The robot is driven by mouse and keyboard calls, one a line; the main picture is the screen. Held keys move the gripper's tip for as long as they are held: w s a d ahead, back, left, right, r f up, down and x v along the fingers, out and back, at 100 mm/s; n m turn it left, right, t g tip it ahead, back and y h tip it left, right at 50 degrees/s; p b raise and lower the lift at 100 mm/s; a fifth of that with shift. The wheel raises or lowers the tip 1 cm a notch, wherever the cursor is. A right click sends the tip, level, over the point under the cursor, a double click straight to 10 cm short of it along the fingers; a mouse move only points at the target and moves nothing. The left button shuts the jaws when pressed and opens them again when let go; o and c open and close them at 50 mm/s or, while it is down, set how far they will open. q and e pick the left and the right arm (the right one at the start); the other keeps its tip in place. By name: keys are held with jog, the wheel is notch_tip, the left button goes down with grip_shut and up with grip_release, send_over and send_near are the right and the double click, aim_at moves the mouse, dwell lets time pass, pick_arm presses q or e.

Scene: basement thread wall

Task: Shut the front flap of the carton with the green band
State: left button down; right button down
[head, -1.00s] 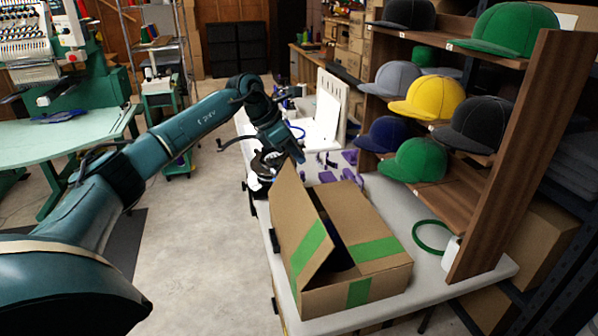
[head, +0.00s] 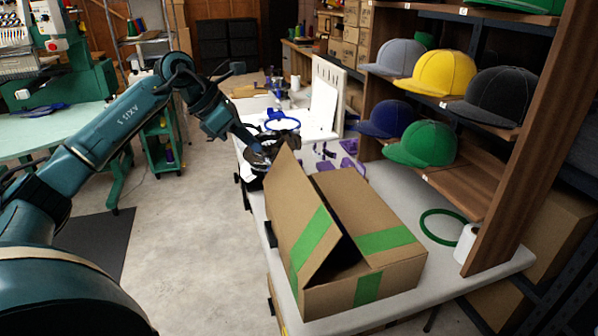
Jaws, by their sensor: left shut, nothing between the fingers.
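The carton with the green band (head: 393,238) is a brown box on the white table. Green strips cross its top, its near side and its flap. The front flap (head: 287,210) stands up along the carton's left side, tilted, with a dark gap between it and the carton top. My left gripper (head: 262,154) is at the far upper-left edge of the flap, on its outer side. Its fingertips are small and partly lost against the dark things behind, so contact with the flap cannot be told. It is shut and empty. My right gripper is not in view.
A wooden shelf with caps (head: 437,75) stands right of the carton. A green ring (head: 443,227) and a white spool (head: 466,243) lie between them. Purple pieces (head: 350,147) and a white board (head: 325,98) are behind.

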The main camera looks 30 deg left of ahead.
pick_arm(q)
jog(key=p, duration=0.2)
send_near(304, 181)
jog(key=x, duration=0.5)
jog(key=shift+s+f, duration=0.15)
jog(key=shift+f, duration=0.1)
jog(key=shift+w+d+f, duration=0.35)
jog(key=shift+w+f, duration=0.05)
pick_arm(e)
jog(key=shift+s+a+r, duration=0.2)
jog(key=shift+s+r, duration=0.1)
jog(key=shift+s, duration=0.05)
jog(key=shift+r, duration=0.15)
